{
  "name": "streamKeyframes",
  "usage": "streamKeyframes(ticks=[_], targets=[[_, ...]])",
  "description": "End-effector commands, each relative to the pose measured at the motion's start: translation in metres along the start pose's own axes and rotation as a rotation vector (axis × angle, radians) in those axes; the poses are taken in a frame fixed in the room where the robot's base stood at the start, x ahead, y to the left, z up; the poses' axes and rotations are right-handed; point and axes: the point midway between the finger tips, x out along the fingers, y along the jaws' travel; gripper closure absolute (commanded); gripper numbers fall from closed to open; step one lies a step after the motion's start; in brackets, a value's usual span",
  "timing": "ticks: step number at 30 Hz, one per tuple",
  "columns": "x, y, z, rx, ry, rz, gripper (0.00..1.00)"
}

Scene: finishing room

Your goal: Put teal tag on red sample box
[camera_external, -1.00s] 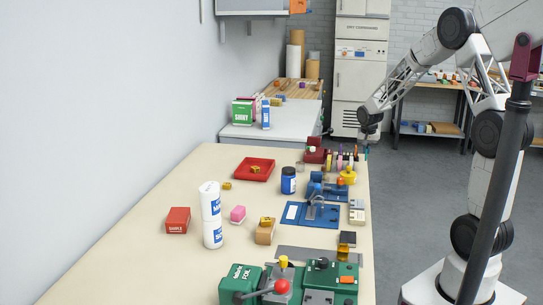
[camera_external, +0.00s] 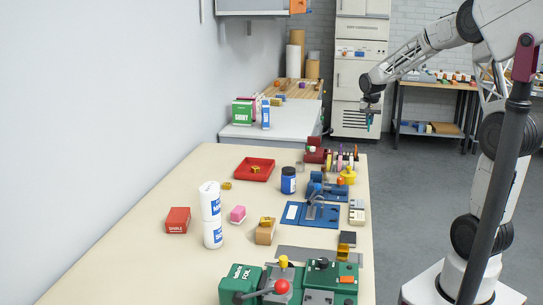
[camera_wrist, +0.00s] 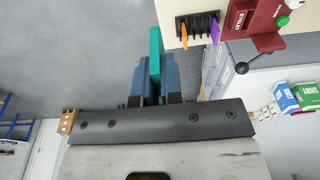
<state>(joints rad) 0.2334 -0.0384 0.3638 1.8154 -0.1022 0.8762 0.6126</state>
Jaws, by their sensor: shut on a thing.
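My gripper (camera_external: 369,108) is raised in the air beyond the far right corner of the bench in the external view. It is shut on the teal tag (camera_wrist: 155,50), which stands out between the blue fingers (camera_wrist: 155,80) in the wrist view. The tag also shows as a small teal strip in the external view (camera_external: 369,125). The red sample box (camera_external: 178,220) lies on the left side of the bench, well away from my gripper, with its top visible and clear.
Two white bottles (camera_external: 212,232) stand right of the red box. A black rack (camera_wrist: 198,26) holds orange and purple tags.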

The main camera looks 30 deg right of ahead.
Motion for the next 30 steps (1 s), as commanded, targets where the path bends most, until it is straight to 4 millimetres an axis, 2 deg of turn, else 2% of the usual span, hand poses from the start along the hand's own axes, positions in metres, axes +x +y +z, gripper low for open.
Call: streamKeyframes(ticks=[11, 20, 30], targets=[[-0.005, -0.065, 0.01, -0.091, -0.001, -0.013, 1.0], [-0.013, -0.144, 0.03, -0.202, 0.002, -0.031, 1.0], [-0.022, -0.234, 0.068, -0.33, 0.001, -0.049, 1.0]])
